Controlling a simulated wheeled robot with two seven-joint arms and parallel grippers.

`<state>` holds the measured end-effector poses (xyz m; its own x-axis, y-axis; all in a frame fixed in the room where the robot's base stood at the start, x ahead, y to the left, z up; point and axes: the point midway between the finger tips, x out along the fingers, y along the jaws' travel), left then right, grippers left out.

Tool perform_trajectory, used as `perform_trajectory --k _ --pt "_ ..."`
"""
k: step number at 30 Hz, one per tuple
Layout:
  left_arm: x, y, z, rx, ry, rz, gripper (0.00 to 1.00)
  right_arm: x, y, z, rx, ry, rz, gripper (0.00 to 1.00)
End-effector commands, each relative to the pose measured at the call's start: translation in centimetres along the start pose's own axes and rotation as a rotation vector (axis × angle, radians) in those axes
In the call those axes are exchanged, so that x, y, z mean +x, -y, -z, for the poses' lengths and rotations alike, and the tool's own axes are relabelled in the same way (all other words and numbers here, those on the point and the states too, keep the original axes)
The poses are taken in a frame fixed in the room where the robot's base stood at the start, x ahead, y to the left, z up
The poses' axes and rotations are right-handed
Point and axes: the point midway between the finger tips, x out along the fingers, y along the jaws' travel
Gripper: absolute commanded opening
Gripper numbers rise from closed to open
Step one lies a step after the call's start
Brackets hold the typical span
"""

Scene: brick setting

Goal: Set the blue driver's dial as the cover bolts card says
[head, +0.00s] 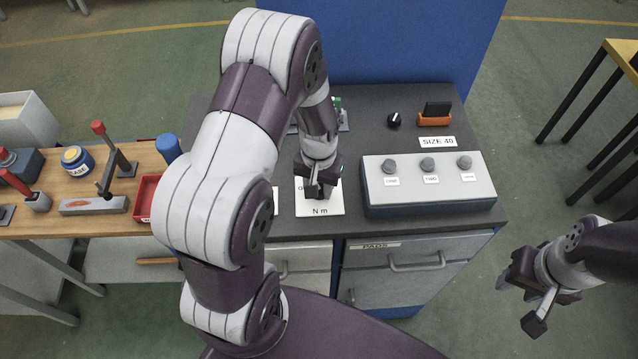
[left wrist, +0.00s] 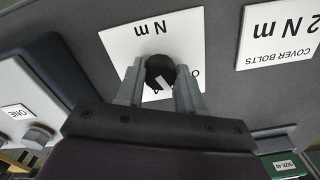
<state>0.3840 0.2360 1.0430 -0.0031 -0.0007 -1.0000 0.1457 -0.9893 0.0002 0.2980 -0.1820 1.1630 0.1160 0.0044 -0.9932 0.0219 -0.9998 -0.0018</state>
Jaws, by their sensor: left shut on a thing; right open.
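The dial (left wrist: 160,72) is a black knob with a white mark, on a white plate (left wrist: 118,42) lettered "N m". The plate (head: 322,209) also shows in the head view under my left gripper (head: 319,190). In the left wrist view the fingers of my left gripper (left wrist: 160,85) are closed on either side of the knob. The plate's scale is largely hidden by the gripper. The cover bolts card (left wrist: 285,40) lies beside the plate, its reading cut by the frame edge, showing "2 N m". My right gripper (head: 533,290) is open and empty, off the counter at the right.
A grey box (head: 430,198) with three knobs stands right of the plate. A wooden bench (head: 93,222) with tools is at the left.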

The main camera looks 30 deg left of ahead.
Motion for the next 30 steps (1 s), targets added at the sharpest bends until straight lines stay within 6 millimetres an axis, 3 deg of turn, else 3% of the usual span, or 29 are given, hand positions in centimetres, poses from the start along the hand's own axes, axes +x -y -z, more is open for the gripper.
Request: perform_trajectory --k 17,18,20,30 --pt "-0.31 0.04 0.31 0.034 -0.009 0.0 0.07 -0.12 0.0 0.01 0.0 0.0 0.0 0.43" --pt "-0.31 0.04 0.31 0.033 -0.009 0.0 0.47 -0.12 0.0 0.02 0.0 0.0 0.0 0.43" --pt "-0.28 0.04 0.28 0.033 -0.008 0.0 0.63 -0.12 0.0 0.02 0.0 0.0 0.0 0.43" --pt "-0.6 0.03 0.19 0.033 -0.006 0.0 0.63 0.14 0.0 -0.01 0.0 0.0 0.0 0.43"
